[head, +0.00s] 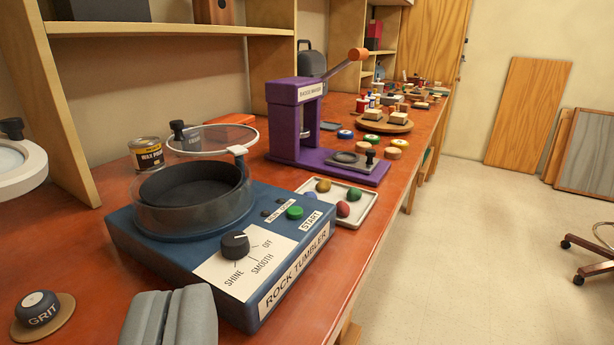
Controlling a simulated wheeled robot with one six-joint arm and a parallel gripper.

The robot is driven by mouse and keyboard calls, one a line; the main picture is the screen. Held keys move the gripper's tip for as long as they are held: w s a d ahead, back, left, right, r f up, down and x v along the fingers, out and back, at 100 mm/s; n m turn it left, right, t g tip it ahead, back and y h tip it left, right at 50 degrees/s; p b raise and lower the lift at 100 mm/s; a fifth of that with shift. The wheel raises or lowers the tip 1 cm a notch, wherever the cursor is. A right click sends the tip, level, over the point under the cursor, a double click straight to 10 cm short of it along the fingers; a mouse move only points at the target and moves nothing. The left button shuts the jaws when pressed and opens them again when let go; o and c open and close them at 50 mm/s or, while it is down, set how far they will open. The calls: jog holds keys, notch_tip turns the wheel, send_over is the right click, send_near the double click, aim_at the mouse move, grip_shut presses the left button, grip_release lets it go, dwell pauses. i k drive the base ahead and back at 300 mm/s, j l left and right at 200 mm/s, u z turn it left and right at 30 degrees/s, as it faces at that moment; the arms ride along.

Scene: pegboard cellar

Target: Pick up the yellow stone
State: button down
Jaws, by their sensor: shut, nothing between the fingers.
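The yellow stone (323,185) lies near the back of a small white tray (364,211) on the red-brown workbench. A green stone (354,194), a red stone (343,209) and a blue stone (310,197) share the tray. The blue stone is partly hidden by the rock tumbler. My gripper (172,292) shows at the bottom edge as two grey fingers, shut and empty. It is in front of the tumbler, well to the left of and nearer than the tray.
The blue rock tumbler (180,245), with its clear lid raised, stands between my gripper and the tray. A purple badge maker (298,120) stands behind the tray. A GRIT knob (42,310) is at the lower left. Open floor (480,240) lies to the right.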

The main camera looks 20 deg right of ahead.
aim_at(324, 185)
jog(key=l+u, duration=0.3)
jog(key=l, duration=1.3)
